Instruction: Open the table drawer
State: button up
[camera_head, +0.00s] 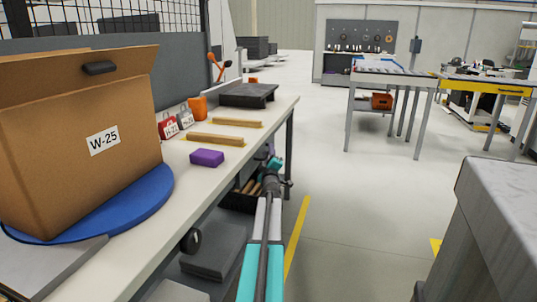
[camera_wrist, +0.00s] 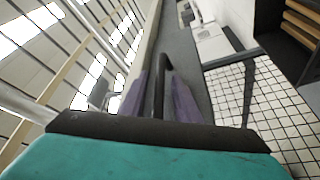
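The workbench (camera_head: 229,165) runs along the left of the head view, with its front edge facing right. No drawer front is clear in the head view; part of the bench's front side is hidden by my arm. My gripper (camera_head: 268,163) is beside the bench's front edge, below the top, small and partly hidden by my own wrist. In the wrist view its two purple fingers (camera_wrist: 160,98) stand apart. A dark curved bar (camera_wrist: 160,75) shows between them, perhaps a handle; I cannot tell whether the fingers touch it.
A cardboard box (camera_head: 62,165) marked W-25 stands on a blue round plate (camera_head: 150,205) on the bench. A purple block (camera_head: 207,158) and wooden strips (camera_head: 222,139) lie farther along. A dark bin (camera_head: 240,202) sits below. A grey surface (camera_head: 500,215) is at right; floor between is clear.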

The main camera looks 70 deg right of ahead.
grip_shut()
jog(key=shift+s, duration=0.1)
